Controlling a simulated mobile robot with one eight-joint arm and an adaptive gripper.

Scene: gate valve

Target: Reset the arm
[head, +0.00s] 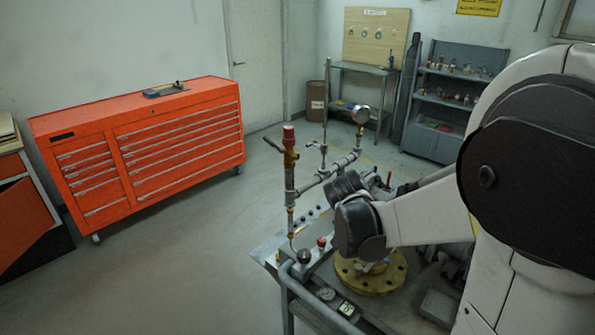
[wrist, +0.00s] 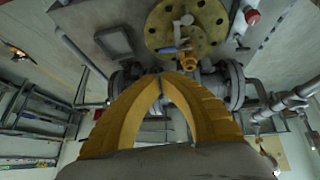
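My gripper (wrist: 161,76) shows in the wrist view as two curved yellow fingers whose tips meet, with nothing seen between them. In the head view my own arm hides it. Past the fingertips, the wrist view shows grey flanged valve piping (wrist: 236,85) behind the fingers and a brass fitting (wrist: 188,62). A round yellow flange plate with holes (wrist: 205,40) lies beyond, with a small blue-handled part (wrist: 172,49) on it. The flange plate also shows on the workbench in the head view (head: 385,283), below my wrist. I cannot tell whether the gripper touches the piping.
The workbench (head: 272,250) carries upright pipework with a red-capped valve (head: 289,140) and a gauge (head: 361,115), close to my arm. An orange tool cabinet (head: 150,145) stands at left. Grey shelves (head: 435,135) stand at the back. The floor between cabinet and bench is clear.

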